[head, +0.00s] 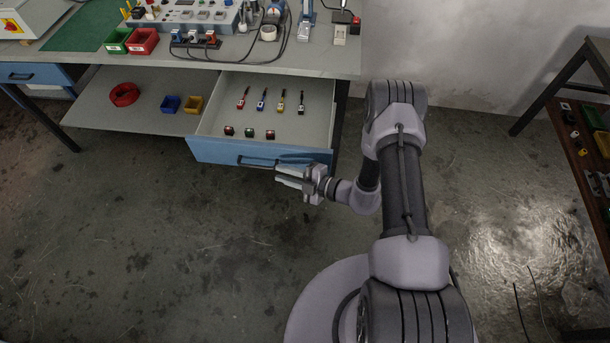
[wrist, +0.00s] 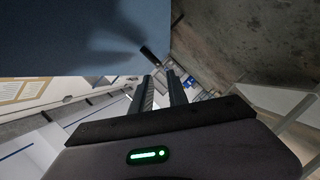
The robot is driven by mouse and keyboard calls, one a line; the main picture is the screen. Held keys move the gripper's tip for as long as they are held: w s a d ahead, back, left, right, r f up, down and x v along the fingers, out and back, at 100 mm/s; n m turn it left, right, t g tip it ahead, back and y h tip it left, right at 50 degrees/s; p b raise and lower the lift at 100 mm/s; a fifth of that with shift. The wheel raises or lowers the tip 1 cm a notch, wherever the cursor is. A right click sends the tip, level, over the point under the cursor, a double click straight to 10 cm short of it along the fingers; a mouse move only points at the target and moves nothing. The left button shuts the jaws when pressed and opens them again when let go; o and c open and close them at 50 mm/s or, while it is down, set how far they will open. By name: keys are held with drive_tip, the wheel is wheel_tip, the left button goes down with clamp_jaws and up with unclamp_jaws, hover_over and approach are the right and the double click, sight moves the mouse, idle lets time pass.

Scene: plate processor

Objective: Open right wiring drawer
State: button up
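The right wiring drawer (head: 215,152) is pulled out from under the bench, with its blue front facing me. Its dark bar handle (head: 258,161) runs along that front. My gripper (head: 287,178) is just in front of and below the right part of the handle. In the wrist view the blue drawer front (wrist: 80,35) fills the upper left, and the dark handle end (wrist: 148,53) shows just beyond my fingertips (wrist: 160,75). A gap shows between the fingers, with nothing seen between them. Whether they touch the handle cannot be told.
Several screwdriver-like tools (head: 262,100) and small round parts (head: 249,132) lie inside the drawer. A shelf (head: 90,105) with red, blue and yellow items is left of it. A side table (head: 585,150) stands at far right. The floor in front is clear.

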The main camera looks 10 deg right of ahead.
drive_tip(key=p+v, duration=0.1)
drive_tip(key=v, duration=0.7)
drive_tip(key=shift+r, duration=0.1)
drive_tip(key=s+a+r+n+g, duration=0.2)
drive_tip(key=r+n+g, duration=0.1)
drive_tip(key=r+n, duration=0.5)
drive_tip(key=s+a+r+n+g+h, duration=0.1)
drive_tip(key=s+a+r+n+g, duration=0.15)
drive_tip(key=r+n, duration=0.6)
drive_tip(key=s+a+r+n+g, duration=0.2)
drive_tip(key=r+n+g, duration=0.2)
drive_tip(key=r+n, duration=0.45)
drive_tip(key=s+d+r+n+t+h, duration=0.2)
drive_tip(key=s+r+n+h, duration=0.2)
drive_tip(key=n, duration=0.6)
drive_tip(key=s+d+r+n+t+h, duration=0.3)
drive_tip(key=s+r+n+h, duration=0.2)
drive_tip(key=s+r+n, duration=0.3)
drive_tip(key=r+n, duration=0.1)
drive_tip(key=n, duration=0.1)
drive_tip(key=shift+r+n+t, duration=0.25)
drive_tip(key=shift+n+t, duration=0.1)
drive_tip(key=shift+n, duration=0.05)
